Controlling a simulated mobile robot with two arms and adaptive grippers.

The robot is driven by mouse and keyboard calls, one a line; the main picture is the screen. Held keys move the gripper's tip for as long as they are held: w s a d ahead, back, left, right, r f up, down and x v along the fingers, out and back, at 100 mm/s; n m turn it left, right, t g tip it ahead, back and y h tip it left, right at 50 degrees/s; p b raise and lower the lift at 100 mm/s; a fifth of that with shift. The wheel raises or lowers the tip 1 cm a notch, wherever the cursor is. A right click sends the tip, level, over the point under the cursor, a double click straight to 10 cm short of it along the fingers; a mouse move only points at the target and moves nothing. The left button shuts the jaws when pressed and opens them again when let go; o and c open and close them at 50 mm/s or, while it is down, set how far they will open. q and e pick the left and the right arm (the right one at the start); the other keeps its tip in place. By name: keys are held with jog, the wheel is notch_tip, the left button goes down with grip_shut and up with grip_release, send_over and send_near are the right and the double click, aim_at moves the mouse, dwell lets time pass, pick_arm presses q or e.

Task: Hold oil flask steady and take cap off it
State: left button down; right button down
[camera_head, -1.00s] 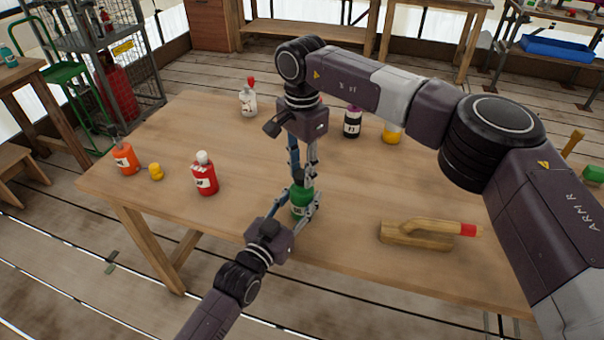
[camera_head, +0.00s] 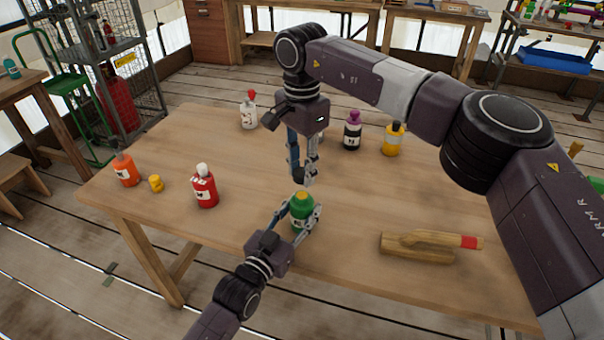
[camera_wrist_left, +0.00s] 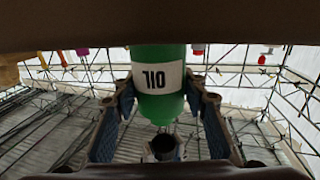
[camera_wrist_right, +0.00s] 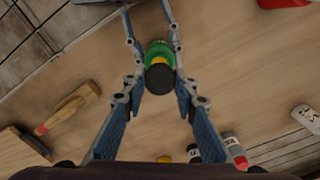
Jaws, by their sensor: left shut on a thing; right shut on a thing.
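The green oil flask (camera_head: 301,213) stands upright near the table's front edge, its yellowish top bare. My left gripper (camera_head: 304,217) is shut around its body from the front. In the left wrist view the flask (camera_wrist_left: 158,85) appears upside down between the fingers, with its label showing. My right gripper (camera_head: 302,175) points down above the flask, shut on the dark cap (camera_head: 298,176). The cap is apart from the flask, with a small gap below it. In the right wrist view the cap (camera_wrist_right: 159,79) is between the fingertips, with the flask (camera_wrist_right: 158,50) beyond.
A red bottle (camera_head: 204,188), an orange bottle (camera_head: 126,171) and a loose yellow cap (camera_head: 156,184) stand left. White (camera_head: 248,114), black (camera_head: 352,134) and yellow (camera_head: 392,142) bottles stand farther back. A wooden piece with a red end (camera_head: 425,247) lies right.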

pick_arm(q)
jog(key=c, duration=1.1)
grip_release()
